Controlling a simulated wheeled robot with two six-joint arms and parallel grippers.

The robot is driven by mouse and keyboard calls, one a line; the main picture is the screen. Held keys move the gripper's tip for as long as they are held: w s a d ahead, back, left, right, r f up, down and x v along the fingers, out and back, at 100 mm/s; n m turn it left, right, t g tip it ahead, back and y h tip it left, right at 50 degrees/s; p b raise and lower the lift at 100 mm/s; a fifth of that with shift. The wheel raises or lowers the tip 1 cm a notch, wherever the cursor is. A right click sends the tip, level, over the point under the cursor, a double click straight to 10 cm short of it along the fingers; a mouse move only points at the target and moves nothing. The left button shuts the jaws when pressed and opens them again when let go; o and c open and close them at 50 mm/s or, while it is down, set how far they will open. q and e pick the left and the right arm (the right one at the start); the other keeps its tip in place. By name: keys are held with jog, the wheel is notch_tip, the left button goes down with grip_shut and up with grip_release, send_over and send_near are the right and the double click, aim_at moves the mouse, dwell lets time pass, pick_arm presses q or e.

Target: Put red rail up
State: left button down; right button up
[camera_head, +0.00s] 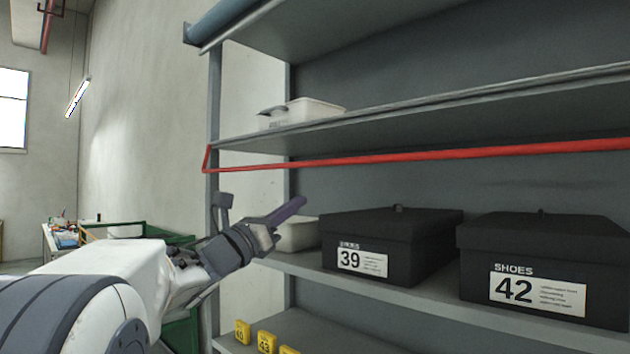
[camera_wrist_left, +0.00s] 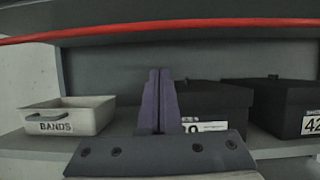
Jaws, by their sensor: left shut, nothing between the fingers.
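The red rail (camera_head: 420,157) runs across the front of the shelf unit, just under the edge of the upper shelf and above the boxes. Its left end bends at the left post. In the left wrist view the red rail (camera_wrist_left: 160,29) crosses the top of the picture. My right gripper is not in view.
Black shoe boxes marked 39 (camera_head: 392,240) and 42 (camera_head: 545,262) stand on the middle shelf. A light bin marked BANDS (camera_wrist_left: 72,117) sits left of them. Another light bin (camera_head: 314,110) is on the upper shelf. Yellow number tags (camera_head: 266,341) line the lower shelf.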

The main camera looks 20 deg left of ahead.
pick_arm(q)
jog(key=w+d+r+p, duration=0.2)
jog(key=w+r+p, duration=0.3)
jog(key=p, duration=0.3)
jog(key=shift+r+m+p, duration=0.3)
jog(key=shift+r+m, duration=0.1)
jog(key=shift+r, duration=0.25)
jog(key=shift+s, duration=0.1)
jog(key=shift+d, duration=0.1)
